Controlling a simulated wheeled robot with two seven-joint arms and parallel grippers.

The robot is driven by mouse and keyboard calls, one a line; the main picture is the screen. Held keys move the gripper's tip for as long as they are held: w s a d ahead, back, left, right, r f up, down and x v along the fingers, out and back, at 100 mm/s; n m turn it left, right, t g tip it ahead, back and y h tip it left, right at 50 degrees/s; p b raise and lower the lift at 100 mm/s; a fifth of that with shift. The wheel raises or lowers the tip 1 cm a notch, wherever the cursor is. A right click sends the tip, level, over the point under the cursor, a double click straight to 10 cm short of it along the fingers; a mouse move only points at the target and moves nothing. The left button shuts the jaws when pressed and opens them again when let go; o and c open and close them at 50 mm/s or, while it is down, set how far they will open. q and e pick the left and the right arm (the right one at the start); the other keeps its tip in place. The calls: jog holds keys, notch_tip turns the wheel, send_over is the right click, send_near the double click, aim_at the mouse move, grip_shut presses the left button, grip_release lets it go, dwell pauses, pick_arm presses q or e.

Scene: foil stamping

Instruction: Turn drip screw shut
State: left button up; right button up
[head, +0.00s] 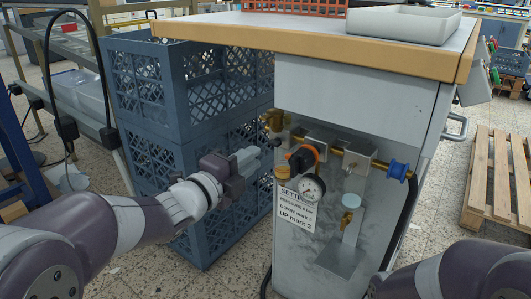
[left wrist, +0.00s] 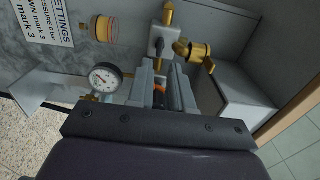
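A pneumatic unit is fixed to the side of the grey cabinet. It has a brass pipe (head: 336,151), a black knob with an orange ring (head: 303,157) and a round gauge (head: 312,187). A small brass fitting (head: 346,220) under a pale bowl, above a bracket plate, may be the drip screw; I cannot be sure. My left gripper (head: 258,152) is left of the knob, apart from it. In the left wrist view its fingers (left wrist: 161,84) are apart, with an orange and black part visible between them. My right gripper is out of view.
Blue crates (head: 190,160) stand left of the cabinet (head: 345,95), close to my left arm. A brass valve (left wrist: 195,52) and the gauge (left wrist: 105,79) flank the left fingers. A settings sign (head: 294,208) hangs below. A pallet (head: 495,180) lies at right.

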aim_at(272, 144)
pick_arm(q)
jog(key=shift+b+x, duration=0.7)
jog(key=shift+x, duration=2.65)
grip_shut()
